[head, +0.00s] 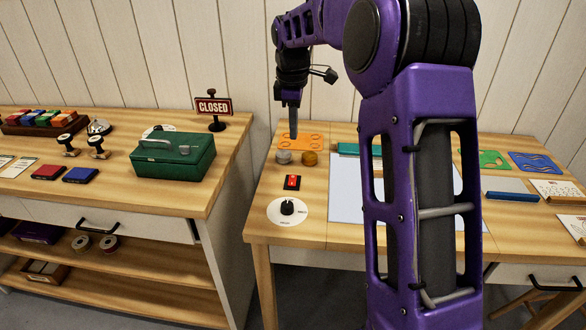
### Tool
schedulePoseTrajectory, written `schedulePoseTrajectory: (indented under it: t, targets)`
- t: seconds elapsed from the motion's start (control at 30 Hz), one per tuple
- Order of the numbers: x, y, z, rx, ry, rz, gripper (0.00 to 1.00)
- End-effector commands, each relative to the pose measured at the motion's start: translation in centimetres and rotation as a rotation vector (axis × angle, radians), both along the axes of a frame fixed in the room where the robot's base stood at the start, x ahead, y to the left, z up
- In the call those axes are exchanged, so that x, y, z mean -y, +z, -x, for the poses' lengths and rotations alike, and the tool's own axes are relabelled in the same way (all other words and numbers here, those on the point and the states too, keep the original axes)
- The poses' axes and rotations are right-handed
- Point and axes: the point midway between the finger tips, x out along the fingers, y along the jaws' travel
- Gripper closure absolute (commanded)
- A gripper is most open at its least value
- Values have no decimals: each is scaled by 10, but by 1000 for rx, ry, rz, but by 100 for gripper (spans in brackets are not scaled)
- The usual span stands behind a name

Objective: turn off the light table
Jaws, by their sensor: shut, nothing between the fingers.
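The light table (345,193) is a pale flat panel set on the right-hand wooden table, partly hidden behind my purple arm. To its left is a small black switch with a red rocker (292,182). In front of the switch is a black dial on a round white plate (287,208). My gripper (293,134) is shut and empty, pointing down above the back left part of the table. It appears over an orange stencil (296,142), behind the red switch and apart from it.
Two small round pots (309,158) stand behind the switch. A teal bar (352,150) lies at the panel's back edge. The left counter holds a green box (172,157) and a CLOSED sign (213,107). A gap separates the two tables. My arm hides the table's middle.

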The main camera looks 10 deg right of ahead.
Motion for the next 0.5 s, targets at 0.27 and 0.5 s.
schedulePoseTrajectory:
  t: [0.27,0.5]
  targets:
    - [1,-26,-2,-2,0,0,100]
    - [3,-78,-8,-4,0,1,100]
